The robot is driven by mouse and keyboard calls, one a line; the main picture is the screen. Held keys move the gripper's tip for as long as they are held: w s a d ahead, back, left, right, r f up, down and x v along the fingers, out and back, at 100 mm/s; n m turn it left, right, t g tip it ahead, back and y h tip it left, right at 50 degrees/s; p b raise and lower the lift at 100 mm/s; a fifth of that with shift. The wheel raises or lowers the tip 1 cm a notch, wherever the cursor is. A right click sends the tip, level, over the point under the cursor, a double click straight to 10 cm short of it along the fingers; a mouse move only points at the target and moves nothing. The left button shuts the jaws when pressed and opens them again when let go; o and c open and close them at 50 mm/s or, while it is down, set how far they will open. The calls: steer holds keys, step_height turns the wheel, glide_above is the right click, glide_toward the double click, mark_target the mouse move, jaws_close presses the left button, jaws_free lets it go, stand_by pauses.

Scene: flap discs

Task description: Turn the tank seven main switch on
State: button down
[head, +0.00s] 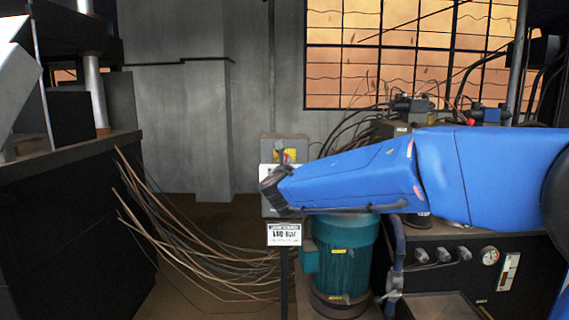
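A grey switch box (297,140) stands at the back, left of the middle in the head view. A yellow plate with a small red part, seemingly the main switch (290,156), shows on its front. The switch's position is too small to tell. My arm, in a blue cover, reaches in from the right. Its dark end with my gripper (273,190) is in front of the box's lower part and hides some of it. I cannot tell whether the gripper touches the box or whether its fingers are open. No tank number is readable.
Loose cables (200,245) hang at left from a dark machine (70,220). A hydraulic unit with a gauge (489,256) fills the right.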

steer(key=shift+m, duration=0.3)
steer(key=m, duration=0.4)
steer(key=shift+d, duration=0.1)
steer(key=shift+d+f+m, duration=0.1)
steer(key=shift+f+m, duration=0.05)
steer(key=shift+m, duration=3.15)
steer(key=shift+d+f+m, duration=0.1)
steer(key=shift+f+m, duration=0.05)
steer(key=shift+m, duration=3.15)
steer(key=c, duration=1.8)
jaws_free()
steer(key=shift+o, duration=0.2)
